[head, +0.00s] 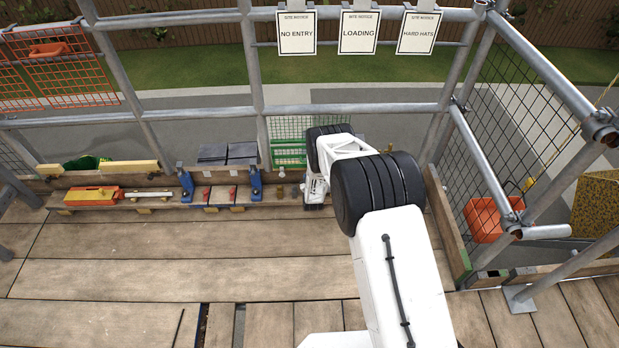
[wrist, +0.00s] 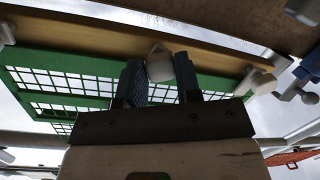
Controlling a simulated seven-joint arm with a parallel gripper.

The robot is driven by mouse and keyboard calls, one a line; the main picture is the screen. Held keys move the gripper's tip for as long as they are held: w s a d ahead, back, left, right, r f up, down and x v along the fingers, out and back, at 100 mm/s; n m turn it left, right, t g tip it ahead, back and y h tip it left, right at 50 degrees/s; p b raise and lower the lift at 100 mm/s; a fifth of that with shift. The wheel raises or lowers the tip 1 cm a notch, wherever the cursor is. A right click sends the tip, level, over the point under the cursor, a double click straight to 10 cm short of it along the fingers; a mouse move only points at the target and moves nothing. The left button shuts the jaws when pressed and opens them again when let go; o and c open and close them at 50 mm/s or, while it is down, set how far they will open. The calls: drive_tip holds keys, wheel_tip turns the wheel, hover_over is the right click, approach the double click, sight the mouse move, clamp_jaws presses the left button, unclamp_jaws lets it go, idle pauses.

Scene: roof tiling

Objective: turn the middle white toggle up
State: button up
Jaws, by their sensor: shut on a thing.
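The middle white toggle (wrist: 160,66) sits on a pale wooden rail (wrist: 95,36) in the wrist view, in front of green mesh. My gripper (wrist: 160,78) has one dark finger on each side of it and is shut on it. Another white toggle (wrist: 262,81) is on the rail to the right, and a third white piece (wrist: 5,34) is cut off at the left edge. Whether the middle toggle points up or down I cannot tell. In the head view my arm reaches to the bench by the green mesh and hides the gripped toggle.
Along the bench to the left are blue clamps (head: 187,184), dark tiles (head: 228,153) and an orange-yellow tool (head: 92,196). Scaffold poles and a black mesh panel (head: 522,110) stand at the right, with an orange crate (head: 484,219). The deck boards (head: 170,279) in front are mostly clear.

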drive_tip(key=shift+a+n+h, duration=0.15)
drive_tip(key=shift+n+h, duration=0.25)
drive_tip(key=shift+n, duration=1.3)
drive_tip(key=o, duration=0.9)
drive_tip(key=shift+s, duration=0.15)
drive_tip(key=s+r, duration=0.1)
drive_tip(key=s, duration=0.6)
drive_tip(key=shift+s, duration=0.2)
drive_tip(key=shift+r, duration=0.15)
